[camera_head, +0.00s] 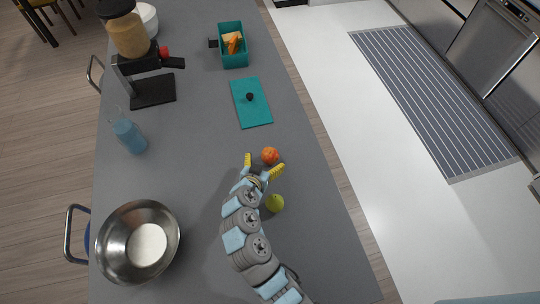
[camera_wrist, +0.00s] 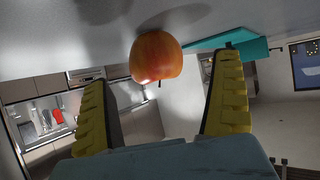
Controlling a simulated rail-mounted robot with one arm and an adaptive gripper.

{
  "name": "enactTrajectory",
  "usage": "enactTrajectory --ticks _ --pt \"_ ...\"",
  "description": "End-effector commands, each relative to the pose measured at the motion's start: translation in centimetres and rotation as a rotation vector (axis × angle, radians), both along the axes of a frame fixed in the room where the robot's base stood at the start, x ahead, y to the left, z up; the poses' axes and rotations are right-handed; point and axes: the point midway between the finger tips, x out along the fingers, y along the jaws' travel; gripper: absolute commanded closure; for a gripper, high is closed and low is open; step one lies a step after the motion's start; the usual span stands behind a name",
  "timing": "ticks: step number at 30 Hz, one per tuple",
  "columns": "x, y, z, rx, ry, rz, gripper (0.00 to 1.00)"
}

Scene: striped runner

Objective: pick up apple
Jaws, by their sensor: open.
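A red-orange apple (camera_head: 270,155) lies on the grey counter (camera_head: 190,175), just beyond my gripper's yellow fingertips. My gripper (camera_head: 265,164) is open and empty, low over the counter. In the wrist view the apple (camera_wrist: 156,57) shows ahead of the gap between the two yellow fingers (camera_wrist: 162,85), apart from both. The wrist picture is upside down, with the counter at the top.
A green fruit (camera_head: 275,203) lies close beside my arm. A teal lid (camera_head: 252,112) and a teal container (camera_head: 234,58) lie beyond the apple. A metal bowl (camera_head: 112,262) and a blue bottle (camera_head: 129,135) stand at left.

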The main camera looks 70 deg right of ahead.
Motion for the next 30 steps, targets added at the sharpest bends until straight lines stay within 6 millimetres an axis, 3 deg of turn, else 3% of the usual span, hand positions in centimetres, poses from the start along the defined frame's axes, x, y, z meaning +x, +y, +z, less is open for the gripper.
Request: enactTrajectory --ticks 15,23,24,30 --pt "-0.3 -4.1 -2.2 0.001 0.002 -0.004 0.05" --pt "-0.1 -4.3 -2.3 0.0 0.0 -0.001 0.05" --pt "-0.2 -4.3 -2.3 0.0 0.0 -0.001 0.07" --pt "-0.2 -4.3 -2.3 0.0 0.0 -0.001 0.65"
